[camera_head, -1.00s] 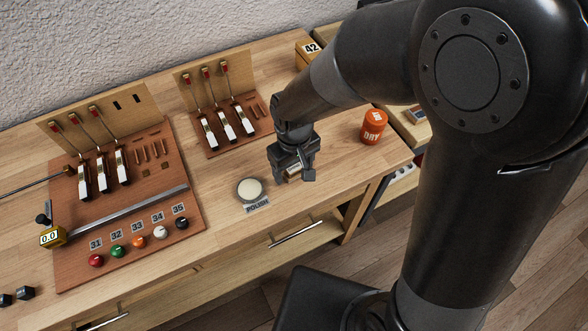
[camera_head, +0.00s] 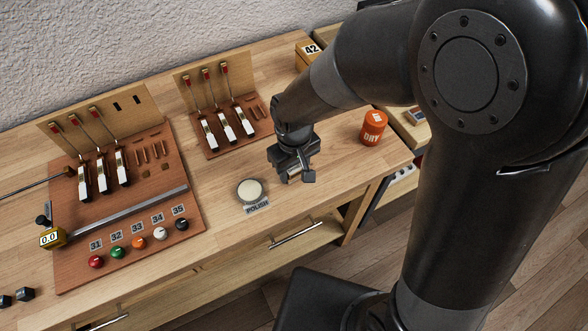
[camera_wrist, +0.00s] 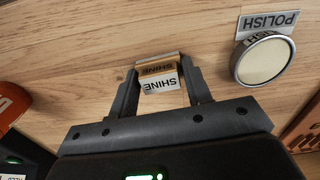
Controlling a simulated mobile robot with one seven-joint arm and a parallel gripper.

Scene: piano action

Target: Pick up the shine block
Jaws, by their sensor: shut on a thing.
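The shine block (camera_wrist: 158,69) is a small tan block with SHINE lettering, seen between my two fingertips in the wrist view. A white SHINE label (camera_wrist: 160,86) shows on the side nearer the wrist camera. My gripper (camera_head: 296,178) points down over the bench, right of the polish tin, and is shut on the block. In the head view the fingers hide most of the block. I cannot tell whether the block touches the bench top.
The round polish tin (camera_head: 249,190) with its POLISH label (camera_head: 257,206) stands close on the left. An orange tin (camera_head: 373,128) stands to the right. Key-action boards (camera_head: 221,130) stand behind and left. Bare bench lies around the gripper, with the front edge near.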

